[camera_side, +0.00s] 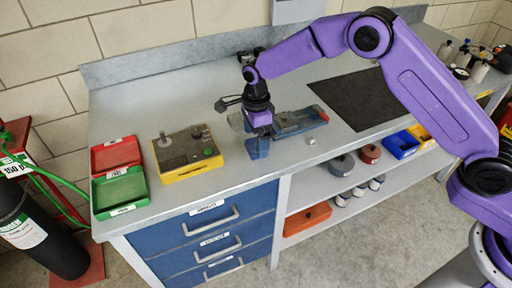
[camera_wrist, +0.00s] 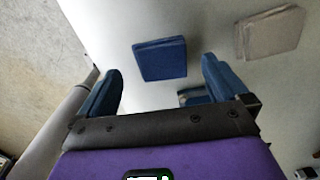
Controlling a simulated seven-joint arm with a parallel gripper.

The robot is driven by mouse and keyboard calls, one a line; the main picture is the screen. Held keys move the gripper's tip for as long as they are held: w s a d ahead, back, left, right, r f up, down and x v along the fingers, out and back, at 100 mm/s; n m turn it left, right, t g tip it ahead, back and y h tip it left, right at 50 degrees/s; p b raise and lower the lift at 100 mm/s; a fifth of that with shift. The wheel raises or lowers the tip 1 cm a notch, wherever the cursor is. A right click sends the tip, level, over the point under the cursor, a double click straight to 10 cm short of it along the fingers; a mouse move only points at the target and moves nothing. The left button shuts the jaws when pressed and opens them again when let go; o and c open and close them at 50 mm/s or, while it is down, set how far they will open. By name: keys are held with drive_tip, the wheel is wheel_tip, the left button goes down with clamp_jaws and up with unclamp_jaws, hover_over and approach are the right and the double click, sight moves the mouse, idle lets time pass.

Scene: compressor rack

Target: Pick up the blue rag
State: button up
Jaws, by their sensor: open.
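The blue rag (camera_wrist: 160,58) is a flat folded square on the pale bench top in the wrist view. It appears between and a little beyond the fingertips of my gripper (camera_wrist: 160,72). The two blue fingers stand apart with nothing between them. In the side view my gripper (camera_side: 257,152) points down over the bench, near its front edge. Blue shows at its lower end there, and I cannot tell fingers from rag. I cannot tell the height of the fingertips above the bench.
A folded grey rag (camera_wrist: 272,32) lies right of the blue one. A blue-grey vise (camera_side: 300,122) stands close to the right of my gripper. A yellow-based box (camera_side: 187,152) and the red and green trays (camera_side: 120,188) are to the left. A dark mat (camera_side: 358,98) lies right.

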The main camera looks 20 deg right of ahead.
wheel_tip(320, 180, down, 2)
drive_tip(key=c, duration=1.1)
drive_tip(key=shift+r, duration=0.8)
drive_tip(key=s+d+r, duration=0.2)
drive_tip(key=s+r, duration=0.1)
drive_tip(key=s, duration=0.1)
drive_tip(key=s+d+r, duration=0.2)
drive_tip(key=s+r, duration=0.2)
drive_tip(key=s+d+r, duration=0.2)
drive_tip(key=s+r, duration=0.2)
drive_tip(key=shift+s+d+r, duration=0.2)
drive_tip(key=shift+r, duration=0.05)
